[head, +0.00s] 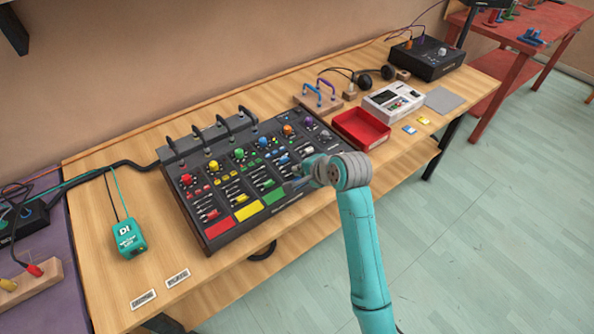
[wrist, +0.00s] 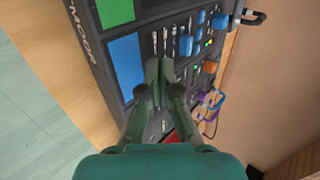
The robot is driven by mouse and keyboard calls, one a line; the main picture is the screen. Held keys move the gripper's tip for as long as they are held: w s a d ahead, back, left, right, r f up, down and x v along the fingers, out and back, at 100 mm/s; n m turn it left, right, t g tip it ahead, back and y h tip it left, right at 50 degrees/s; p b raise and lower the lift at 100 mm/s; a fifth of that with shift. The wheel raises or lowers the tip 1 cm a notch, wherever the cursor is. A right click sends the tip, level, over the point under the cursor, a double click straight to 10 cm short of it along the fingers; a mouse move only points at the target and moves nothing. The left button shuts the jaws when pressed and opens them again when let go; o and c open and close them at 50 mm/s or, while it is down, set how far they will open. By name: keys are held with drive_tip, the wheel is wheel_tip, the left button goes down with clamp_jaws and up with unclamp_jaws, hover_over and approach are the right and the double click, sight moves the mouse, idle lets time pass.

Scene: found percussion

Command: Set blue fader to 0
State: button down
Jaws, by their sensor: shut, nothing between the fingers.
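The dark mixing console (head: 222,237) lies on the wooden bench, with colour-coded channels. The blue channel has a blue knob (head: 263,142) at its upper part and a blue pad at its front edge, seen in the wrist view (wrist: 124,55). A blue cap (wrist: 186,46), which looks like the blue fader, stands beyond my fingertips in the wrist view; its exact setting cannot be read. My gripper (wrist: 158,68) is shut and empty, pointing down over the console beside the blue pad. It also shows in the head view (head: 302,179), where it hides part of the blue channel.
A red tray (head: 361,130), a white device (head: 393,102) and a wooden block with coloured handles (head: 318,97) stand right of the console. Cables with dark plugs run along its back edge. A teal DI box (head: 129,240) lies left.

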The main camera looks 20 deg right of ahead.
drive_tip(key=v, duration=0.8)
drive_tip(key=shift+s+r, duration=0.2)
drive_tip(key=shift+s, duration=0.05)
drive_tip(key=s+a+f+n+t+h, duration=0.1)
drive_tip(key=s+f+n, duration=0.2)
drive_tip(key=s+f, duration=0.5)
drive_tip(key=s+a+f+n+t+h, duration=0.1)
drive_tip(key=s+f+n+t, duration=0.1)
drive_tip(key=s+f, duration=0.7)
drive_tip(key=s+r+n+t, duration=0.1)
drive_tip(key=s+r+n, duration=0.2)
drive_tip(key=s, duration=0.6)
drive_tip(key=s+r+n+t, duration=0.1)
drive_tip(key=s+r+n, duration=0.2)
drive_tip(key=s, duration=0.5)
drive_tip(key=s+r+n+h, duration=0.1)
drive_tip(key=s+r+n, duration=0.2)
drive_tip(key=s, duration=0.6)
drive_tip(key=shift+s+r+t, duration=0.3)
drive_tip(key=shift+r+t, duration=0.1)
drive_tip(key=shift+r, duration=0.55)
drive_tip(key=shift+w, duration=0.15)
